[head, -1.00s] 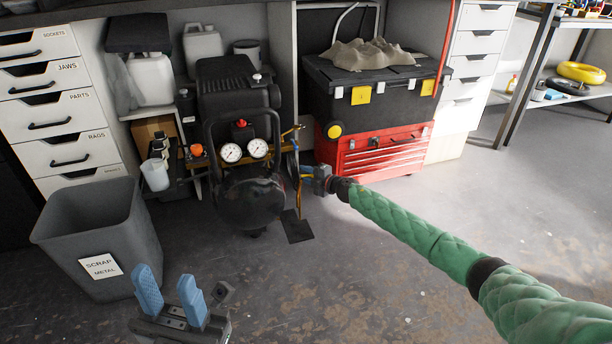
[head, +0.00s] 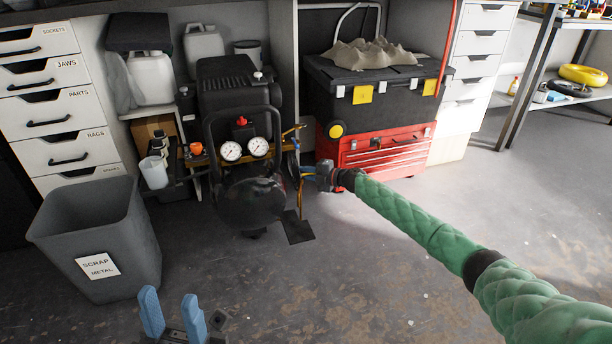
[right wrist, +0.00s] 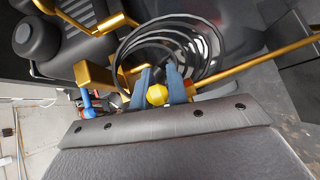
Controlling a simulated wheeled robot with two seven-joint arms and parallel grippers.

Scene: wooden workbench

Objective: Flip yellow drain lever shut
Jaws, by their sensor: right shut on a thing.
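The black compressor (head: 240,130) with two white gauges stands under the bench in the head view. The yellow drain lever (right wrist: 157,95) shows in the right wrist view as a rounded yellow end between my blue fingertips. My right gripper (right wrist: 161,88) is shut on it, low at the compressor's right side. In the head view my right gripper (head: 304,172) is small and the lever under it is hard to make out. My left gripper (head: 173,314) is open and empty at the bottom edge, partly cut off, well away from the compressor.
A blue-ended part (right wrist: 88,102) and a black coiled hose (right wrist: 205,50) lie close to my right fingers. A red toolbox (head: 380,150) stands right of the compressor. A scrap metal bin (head: 125,255) stands at left. The floor in front is clear.

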